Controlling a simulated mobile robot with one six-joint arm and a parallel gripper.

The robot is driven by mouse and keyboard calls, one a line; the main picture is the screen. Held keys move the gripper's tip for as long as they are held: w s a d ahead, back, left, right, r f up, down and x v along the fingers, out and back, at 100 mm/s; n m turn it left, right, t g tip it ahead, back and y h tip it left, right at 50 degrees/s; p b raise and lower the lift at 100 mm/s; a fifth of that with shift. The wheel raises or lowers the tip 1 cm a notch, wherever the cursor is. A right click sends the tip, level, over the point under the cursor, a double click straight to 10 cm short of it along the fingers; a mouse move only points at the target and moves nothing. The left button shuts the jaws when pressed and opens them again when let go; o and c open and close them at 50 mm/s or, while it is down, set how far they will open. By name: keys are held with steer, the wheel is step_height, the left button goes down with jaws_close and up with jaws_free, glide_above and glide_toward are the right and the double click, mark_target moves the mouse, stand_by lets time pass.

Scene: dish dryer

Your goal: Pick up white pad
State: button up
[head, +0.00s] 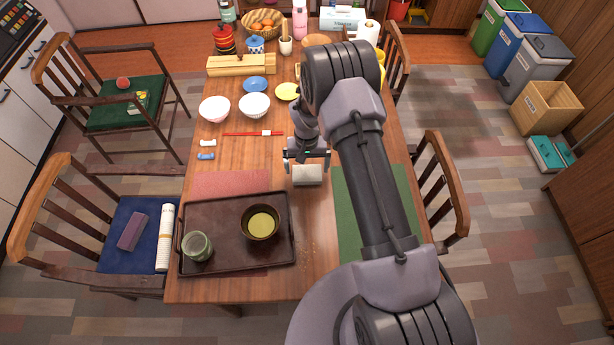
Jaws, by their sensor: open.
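A white pad (308,175), a small pale block, sits on the wooden table (318,235) right of the tray and left of the green placemat. My gripper (306,156) is open, with its fingers at the pad's far edge in the head view. I cannot tell from this view whether the fingers are above the pad or around it. My arm comes in from the lower right and hides part of the table behind it.
A red placemat (230,184), red chopsticks (250,134) and white bowls (255,105) lie left. A green placemat (348,208) lies right. Chairs flank the table.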

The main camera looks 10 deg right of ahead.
mark_target(307, 173)
step_height(307, 173, down, 3)
steer(key=shift+w+f+b, duration=0.1)
steer(key=shift+f+b, duration=0.1)
steer(key=shift+b, duration=0.2)
steer(key=shift+r, duration=0.1)
steer(key=c, duration=1.1)
steer(key=shift+r, duration=0.1)
step_height(307, 173, up, 4)
steer(key=shift+f+p, duration=0.1)
steer(key=shift+p, duration=0.85)
steer(key=s, duration=0.5)
steer(key=s+p, duration=0.1)
steer(key=s, duration=0.4)
steer(key=s+d+r+p, duration=0.1)
steer(key=s, duration=0.5)
